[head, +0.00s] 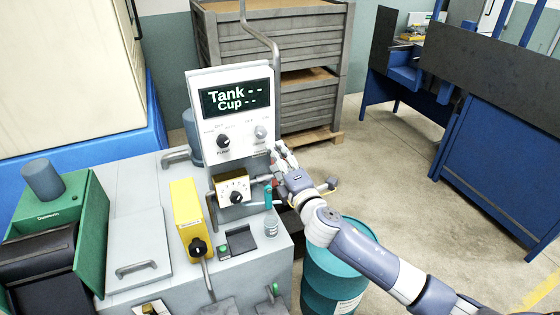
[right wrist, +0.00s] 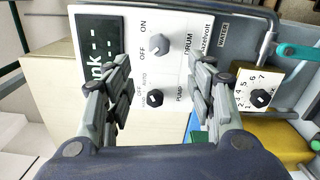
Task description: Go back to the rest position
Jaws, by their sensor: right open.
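My right arm comes in from the right in the head view, and its right gripper (head: 282,160) is beside the right edge of the control panel (head: 236,160). I cannot tell from the wrist view how far the fingers are from the panel. My left gripper is not in view.
A teal drum (head: 335,268) stands under my right arm. Grey crates (head: 310,108) stand behind. Open floor lies to the right, before blue benches (head: 490,150).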

